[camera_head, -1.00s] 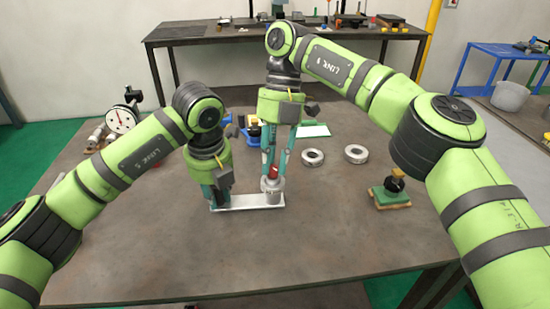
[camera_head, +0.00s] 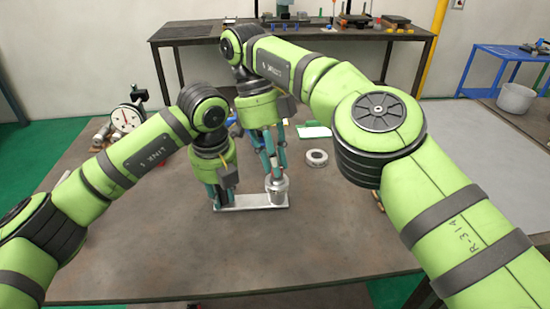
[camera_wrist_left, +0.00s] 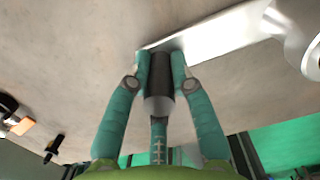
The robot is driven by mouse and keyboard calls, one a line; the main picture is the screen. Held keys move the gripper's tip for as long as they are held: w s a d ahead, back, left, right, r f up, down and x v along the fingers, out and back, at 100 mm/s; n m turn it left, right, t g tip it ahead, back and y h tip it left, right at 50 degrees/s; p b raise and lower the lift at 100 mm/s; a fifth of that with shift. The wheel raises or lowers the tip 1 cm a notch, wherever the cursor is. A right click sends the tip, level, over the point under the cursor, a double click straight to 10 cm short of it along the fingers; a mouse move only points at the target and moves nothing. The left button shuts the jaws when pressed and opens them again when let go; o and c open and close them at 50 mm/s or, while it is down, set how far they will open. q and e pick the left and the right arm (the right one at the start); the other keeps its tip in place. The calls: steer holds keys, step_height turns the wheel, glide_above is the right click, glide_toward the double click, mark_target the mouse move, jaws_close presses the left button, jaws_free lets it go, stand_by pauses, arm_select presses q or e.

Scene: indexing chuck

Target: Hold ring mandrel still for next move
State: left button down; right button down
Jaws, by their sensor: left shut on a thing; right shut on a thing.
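The ring mandrel appears to be the silver cylinder (camera_head: 278,187) standing at the right end of a pale flat plate (camera_head: 250,201); it also shows at the right edge of the left wrist view (camera_wrist_left: 300,32). My left gripper (camera_head: 222,200) is low at the plate's left end. In the left wrist view its fingers (camera_wrist_left: 160,75) are shut on a dark cylindrical post (camera_wrist_left: 158,97). My right gripper (camera_head: 273,176) is tilted, with its fingertips down at the silver cylinder's top. It is shut there, but its exact contact is too small to make out.
A loose ring (camera_head: 317,157) lies right of the cylinder. A white-faced dial gauge (camera_head: 126,118) stands at the left. A green-edged tray (camera_head: 314,131) lies behind. My right arm covers much of the right side. The front of the table (camera_head: 230,255) is clear.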

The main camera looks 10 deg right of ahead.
steer(key=shift+d+f+n+t+h, duration=0.1)
steer(key=shift+n+t+h, duration=0.25)
steer(key=shift+n, duration=0.75)
steer(key=shift+n+t+h, duration=0.15)
steer(key=shift+n+h, duration=0.3)
steer(key=shift+n, duration=0.65)
steer(key=c, duration=1.1)
jaws_free()
steer(key=shift+a, duration=0.2)
